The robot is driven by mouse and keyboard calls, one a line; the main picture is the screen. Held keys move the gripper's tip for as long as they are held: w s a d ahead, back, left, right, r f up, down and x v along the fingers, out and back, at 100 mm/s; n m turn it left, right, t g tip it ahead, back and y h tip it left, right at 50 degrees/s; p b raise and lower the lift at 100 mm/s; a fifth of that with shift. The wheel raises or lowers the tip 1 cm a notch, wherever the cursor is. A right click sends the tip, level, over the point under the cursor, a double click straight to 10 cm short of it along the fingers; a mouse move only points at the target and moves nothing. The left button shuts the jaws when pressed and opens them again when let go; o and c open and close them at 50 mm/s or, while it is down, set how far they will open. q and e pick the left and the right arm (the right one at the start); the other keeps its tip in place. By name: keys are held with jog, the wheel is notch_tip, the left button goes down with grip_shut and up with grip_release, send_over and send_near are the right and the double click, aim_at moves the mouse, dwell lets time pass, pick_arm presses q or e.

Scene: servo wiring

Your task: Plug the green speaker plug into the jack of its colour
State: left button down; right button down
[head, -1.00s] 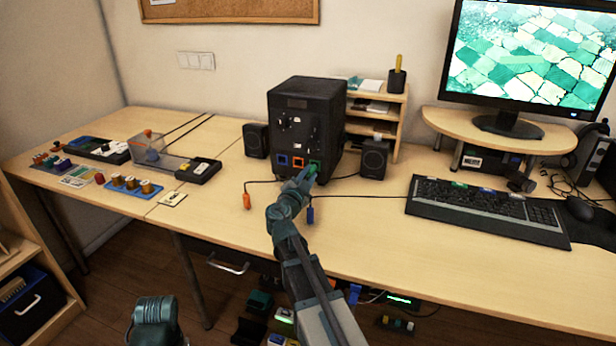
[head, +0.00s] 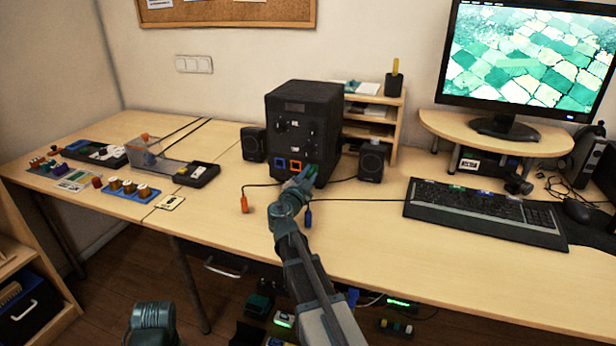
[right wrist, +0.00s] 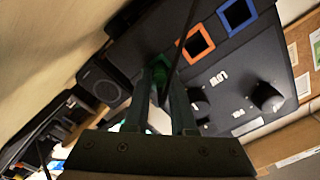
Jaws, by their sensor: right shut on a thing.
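The black speaker box (head: 290,115) stands on the desk and bears a blue jack (head: 280,163) and an orange jack (head: 295,165) low on its front. My right gripper (head: 307,176) is at the lower right of that front. In the right wrist view its fingers (right wrist: 160,92) are shut on the green plug (right wrist: 158,74), which is dark and mostly covered by them. My left gripper is not in view; only a teal part of my left arm shows.
Small speakers stand left (head: 253,143) and right (head: 371,161) of the box. A keyboard (head: 484,212) lies to the right. Bare desk lies left of the orange plug.

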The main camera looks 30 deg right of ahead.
jog(key=c, duration=0.7)
grip_release()
jog(key=shift+o, duration=0.2)
jog(key=v, duration=1.3)
jog(key=shift+s+a, duration=0.2)
jog(key=shift+a, duration=0.1)
